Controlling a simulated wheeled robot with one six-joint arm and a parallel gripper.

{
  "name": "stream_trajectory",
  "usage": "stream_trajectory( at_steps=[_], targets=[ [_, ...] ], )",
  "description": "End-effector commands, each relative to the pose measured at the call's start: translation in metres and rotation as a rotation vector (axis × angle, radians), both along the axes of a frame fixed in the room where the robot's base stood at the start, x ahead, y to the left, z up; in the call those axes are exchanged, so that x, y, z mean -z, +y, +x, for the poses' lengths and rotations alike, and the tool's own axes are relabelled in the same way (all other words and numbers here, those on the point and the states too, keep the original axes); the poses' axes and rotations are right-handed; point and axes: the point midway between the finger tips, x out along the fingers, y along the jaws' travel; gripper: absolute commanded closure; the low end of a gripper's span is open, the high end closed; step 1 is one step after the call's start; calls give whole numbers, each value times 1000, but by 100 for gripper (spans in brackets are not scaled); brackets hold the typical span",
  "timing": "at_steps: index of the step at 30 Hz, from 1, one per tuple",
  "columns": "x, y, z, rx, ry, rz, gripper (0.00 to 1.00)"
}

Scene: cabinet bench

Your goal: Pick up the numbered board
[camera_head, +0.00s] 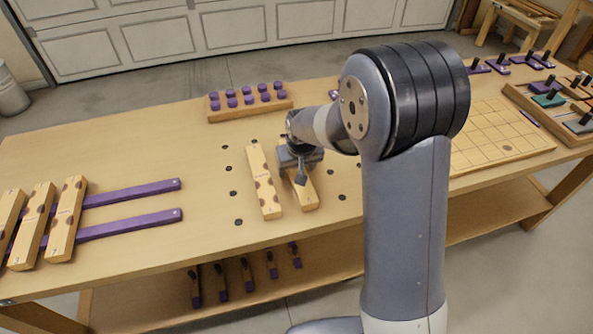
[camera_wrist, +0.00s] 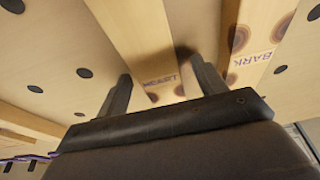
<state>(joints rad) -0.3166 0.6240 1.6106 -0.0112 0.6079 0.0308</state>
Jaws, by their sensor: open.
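A light wooden board (camera_head: 304,195) with brown round marks lies on the bench, partly hidden by my gripper (camera_head: 300,180). In the wrist view my gripper (camera_wrist: 160,70) is open, with one finger on each side of this lettered board (camera_wrist: 165,92). Whether the fingers touch it, I cannot tell. A second board (camera_head: 263,182) lies just to its left in the head view. In the wrist view, a board marked BARK (camera_wrist: 250,50) is at the right. Three more boards, at left (camera_head: 8,212), middle (camera_head: 33,225) and right (camera_head: 66,220), rest across purple strips. No number is clearly legible.
Two purple strips (camera_head: 150,218) lie at the left of the bench (camera_head: 130,145). A block with purple pegs (camera_head: 250,102) stands at the back. A grid board (camera_head: 495,135) and a tray (camera_head: 520,98) are at the right. Several dark holes surround the central boards.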

Motion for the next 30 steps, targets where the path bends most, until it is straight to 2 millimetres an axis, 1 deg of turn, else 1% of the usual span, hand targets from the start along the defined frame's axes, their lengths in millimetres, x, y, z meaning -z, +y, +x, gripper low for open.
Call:
stream_trajectory(
  at_steps=[6,25,30],
  targets=[
    [0,0,0,0,-1,0,34],
    [0,0,0,0,-1,0,86],
    [0,0,1,0,-2,1,86]
  ],
)
